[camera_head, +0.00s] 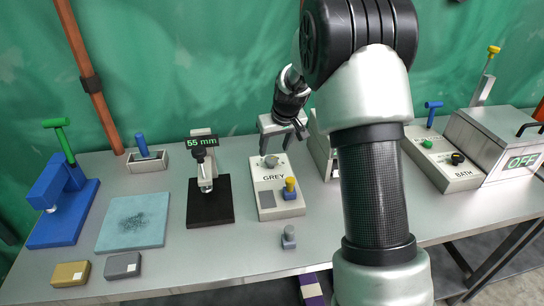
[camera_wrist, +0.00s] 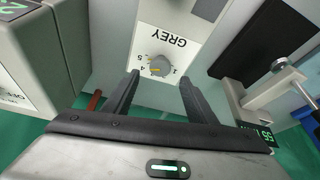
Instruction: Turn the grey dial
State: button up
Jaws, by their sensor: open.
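The grey dial (camera_head: 270,161) is a small round knob at the back of the pale box labelled GREY (camera_head: 265,203). In the wrist view the dial (camera_wrist: 158,66) has a yellowish pointer mark and a ring of printed numbers around it. My gripper (camera_head: 275,149) is open and empty, pointing down just above the dial. In the wrist view its two fingertips (camera_wrist: 160,80) are on either side of the dial, with a gap to each side. I cannot tell how far above the panel the tips are.
A gauge on a black base (camera_head: 210,200) reads 55 mm at left. Another box (camera_head: 326,155) stands close at right, partly hidden by my arm.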

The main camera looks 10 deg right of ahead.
aim_at(271, 159)
jog(key=x, duration=0.6)
jog(key=shift+w+f, duration=0.1)
jog(key=shift+c, duration=0.6)
jog(key=c, duration=0.9)
jog(key=shift+a+m+h, duration=0.15)
jog(key=shift+m+h, duration=0.35)
jog(key=shift+m, duration=0.6)
jog(key=shift+m+p, duration=0.3)
jog(key=shift+m, duration=0.2)
jog(key=o, duration=1)
jog(key=v, duration=1.7)
jog(key=shift+s+a, duration=0.15)
jog(key=shift+s, duration=0.1)
